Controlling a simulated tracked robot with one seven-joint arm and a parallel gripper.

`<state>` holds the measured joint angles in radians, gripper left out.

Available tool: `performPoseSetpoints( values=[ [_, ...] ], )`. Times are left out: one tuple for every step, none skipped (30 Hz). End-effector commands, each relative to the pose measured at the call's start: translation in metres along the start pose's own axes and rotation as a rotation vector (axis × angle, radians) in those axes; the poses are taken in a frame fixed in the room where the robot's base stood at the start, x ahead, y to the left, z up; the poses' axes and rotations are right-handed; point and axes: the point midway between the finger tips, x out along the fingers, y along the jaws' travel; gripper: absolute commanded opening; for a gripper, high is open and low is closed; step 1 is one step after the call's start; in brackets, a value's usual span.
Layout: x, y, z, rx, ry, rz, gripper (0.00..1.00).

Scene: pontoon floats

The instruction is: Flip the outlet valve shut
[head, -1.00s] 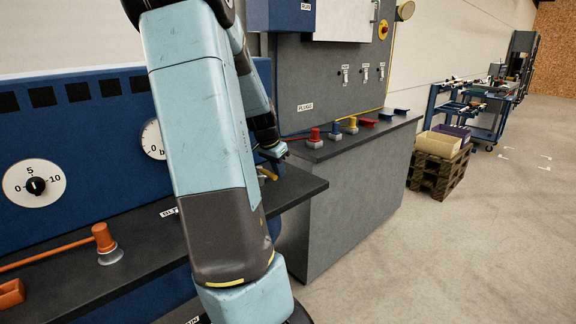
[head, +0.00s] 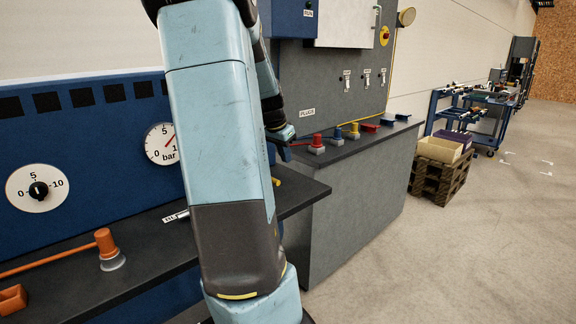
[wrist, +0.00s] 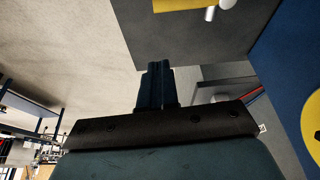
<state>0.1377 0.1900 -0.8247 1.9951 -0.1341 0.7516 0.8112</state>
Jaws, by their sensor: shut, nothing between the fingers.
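A small yellow part (head: 277,181), which may be the outlet valve's handle, shows at the right end of the dark bench shelf, mostly hidden behind my arm. In the wrist view a yellow bar (wrist: 190,4) with a pale metal cylinder beside it is cut off by the top edge; I cannot tell its full shape or position. My gripper (head: 286,151) is above the yellow part and apart from it. In the wrist view my gripper's dark fingers (wrist: 158,70) are together and empty.
A blue panel carries a dial (head: 38,188) and a bar gauge (head: 162,144). Red, blue and yellow plugs (head: 317,143) stand on the grey cabinet behind. The floor to the right is clear before a pallet with bins (head: 440,165).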

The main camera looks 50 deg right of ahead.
Motion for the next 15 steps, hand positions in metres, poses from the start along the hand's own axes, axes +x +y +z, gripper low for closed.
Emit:
performPoseSetpoints(
  values=[
    [-0.009, -0.001, 0.0, 0.001, 0.0, -0.004, 0.0],
    [-0.013, -0.001, 0.0, 0.0, 0.001, -0.004, 0.0],
    [-0.019, -0.001, 0.0, -0.001, 0.001, -0.004, 0.0],
    [-0.022, -0.002, 0.0, -0.001, 0.0, -0.003, 0.0],
    [-0.025, -0.002, 0.0, 0.0, 0.0, -0.003, 0.0],
    [-0.028, -0.002, 0.0, 0.001, 0.0, -0.003, 0.0],
    [-0.031, -0.001, 0.0, 0.001, 0.0, -0.002, 0.0],
    [-0.032, -0.001, 0.0, 0.0, 0.0, -0.001, 0.0],
    [-0.034, -0.001, 0.0, 0.0, 0.0, 0.0, 0.0],
    [-0.035, -0.001, 0.0, 0.0, 0.0, 0.0, 0.0],
    [-0.036, -0.001, 0.0, 0.0, 0.0, 0.0, 0.0],
    [-0.036, -0.001, 0.0, 0.0, 0.0, 0.0, 0.0],
    [-0.037, -0.001, 0.0, 0.0, 0.0, 0.0, 0.0],
    [-0.037, -0.001, 0.0, 0.0, 0.0, 0.0, 0.0],
    [-0.037, -0.001, 0.0, 0.0, 0.0, 0.0, 0.0]
  ],
)
